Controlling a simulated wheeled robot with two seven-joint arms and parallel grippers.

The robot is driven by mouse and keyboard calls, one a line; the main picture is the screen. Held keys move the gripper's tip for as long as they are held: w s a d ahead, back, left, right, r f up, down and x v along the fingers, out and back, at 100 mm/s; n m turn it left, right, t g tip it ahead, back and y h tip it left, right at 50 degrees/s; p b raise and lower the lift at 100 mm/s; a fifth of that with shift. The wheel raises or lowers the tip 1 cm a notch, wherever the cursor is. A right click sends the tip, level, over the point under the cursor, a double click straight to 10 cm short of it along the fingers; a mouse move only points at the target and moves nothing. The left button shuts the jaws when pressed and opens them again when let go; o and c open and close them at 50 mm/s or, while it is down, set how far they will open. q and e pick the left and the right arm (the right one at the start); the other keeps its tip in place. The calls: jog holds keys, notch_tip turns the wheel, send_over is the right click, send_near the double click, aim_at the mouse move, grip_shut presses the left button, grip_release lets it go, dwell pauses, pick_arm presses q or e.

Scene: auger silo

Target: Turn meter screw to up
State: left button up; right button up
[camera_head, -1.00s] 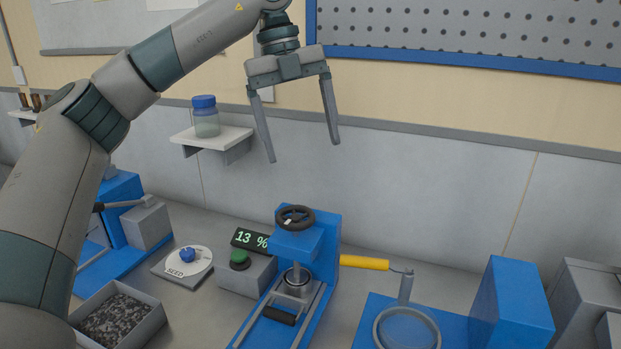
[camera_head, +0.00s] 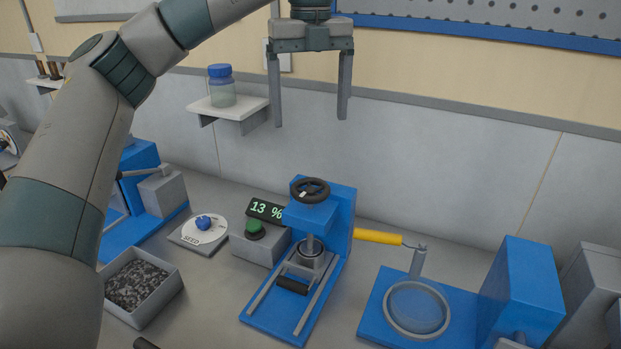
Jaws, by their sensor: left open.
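The meter is a blue press-like device (camera_head: 339,222) on the bench. Its screw has a dark round handwheel (camera_head: 311,190) on top with a small light mark at the wheel's lower left. Below the screw are a metal cup (camera_head: 311,256) and a sliding frame with a black handle (camera_head: 292,286). A display beside it reads 13 % (camera_head: 265,211). My left gripper (camera_head: 311,121) is open and empty, fingers pointing down, above and apart from the handwheel. My right gripper is not in view.
A green button box (camera_head: 262,250), a seed dial (camera_head: 199,232) and a tray of dark grains (camera_head: 141,288) stand left of the meter. A shelf (camera_head: 230,108) with a jar (camera_head: 221,88) is on the wall.

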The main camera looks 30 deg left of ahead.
pick_arm(q)
send_near(310, 187)
notch_tip(310, 187, down, 8)
jog(key=shift+f+p, duration=0.1)
jog(key=shift+p, duration=1.05)
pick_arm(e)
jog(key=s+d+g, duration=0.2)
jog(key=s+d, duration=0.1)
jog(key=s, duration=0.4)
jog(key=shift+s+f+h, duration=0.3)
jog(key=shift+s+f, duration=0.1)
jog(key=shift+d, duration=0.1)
pick_arm(q)
jog(key=c, duration=1.1)
